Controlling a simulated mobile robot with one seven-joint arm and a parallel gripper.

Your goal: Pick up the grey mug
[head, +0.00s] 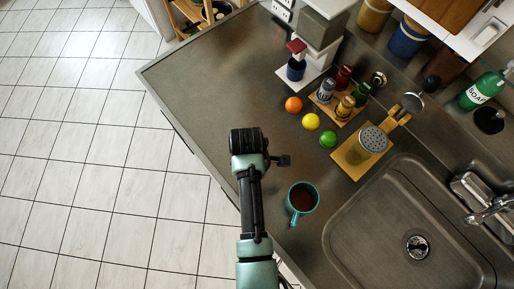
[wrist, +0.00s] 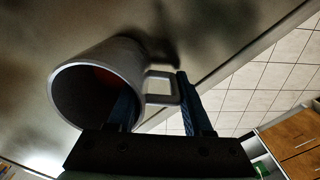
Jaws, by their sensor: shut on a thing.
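The grey mug (wrist: 112,65) fills the left half of the wrist view, its open mouth towards the camera and its handle on the right. My gripper (wrist: 155,86) is shut on it: one dark blue finger is inside the mouth, the other outside, just past the handle. A reddish patch shows inside the mug. I cannot tell whether its base touches the counter. In the head view my gripper and wrist are over the left edge of the counter, and the grey mug is hidden beneath them.
A teal mug (head: 302,198) with dark contents stands close right of my arm. An orange (head: 293,104), a lemon (head: 311,122) and a lime (head: 328,139) lie beyond. A grater (head: 373,140) on a board and the sink (head: 400,235) are right. The counter's upper left is clear.

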